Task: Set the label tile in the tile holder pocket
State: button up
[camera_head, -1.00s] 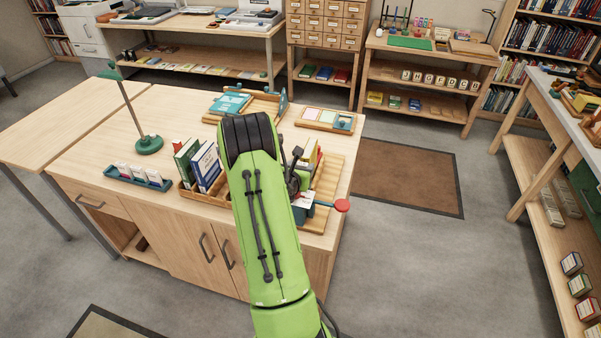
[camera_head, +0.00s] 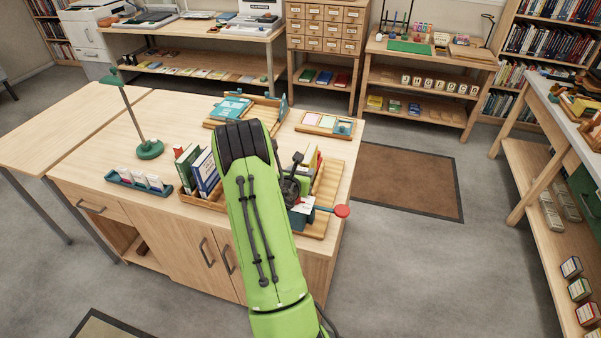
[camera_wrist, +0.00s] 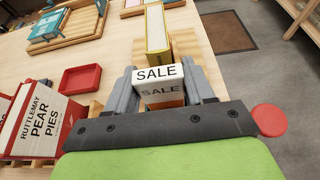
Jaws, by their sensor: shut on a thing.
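My gripper (camera_wrist: 163,90) is shut on the label tile (camera_wrist: 158,74), a small white piece marked SALE, between its two grey fingers. A second, shaded SALE face shows just below it, with an orange part under that. In the head view the white tile (camera_head: 301,206) shows under my gripper (camera_head: 291,186), at the right front of the desk beside a slatted wooden rack (camera_head: 327,186). The arm hides part of this area. I cannot make out the pocket. A teal holder (camera_head: 123,180) with white cards stands at the desk's left front.
A red knob (camera_head: 342,211) sticks out past the desk's right edge. Upright books (camera_head: 203,170) stand left of my arm. A red tray (camera_wrist: 80,79) and a yellow book (camera_wrist: 156,28) are near the gripper. A green-based stand (camera_head: 150,150) rises at left.

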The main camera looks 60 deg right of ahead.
jog(key=shift+f+b, duration=0.6)
jog(key=shift+f, duration=0.3)
jog(key=shift+r+p, duration=0.15)
jog(key=shift+p, duration=0.25)
dwell(0.4)
jog(key=o, duration=1.1)
jog(key=shift+o, duration=0.2)
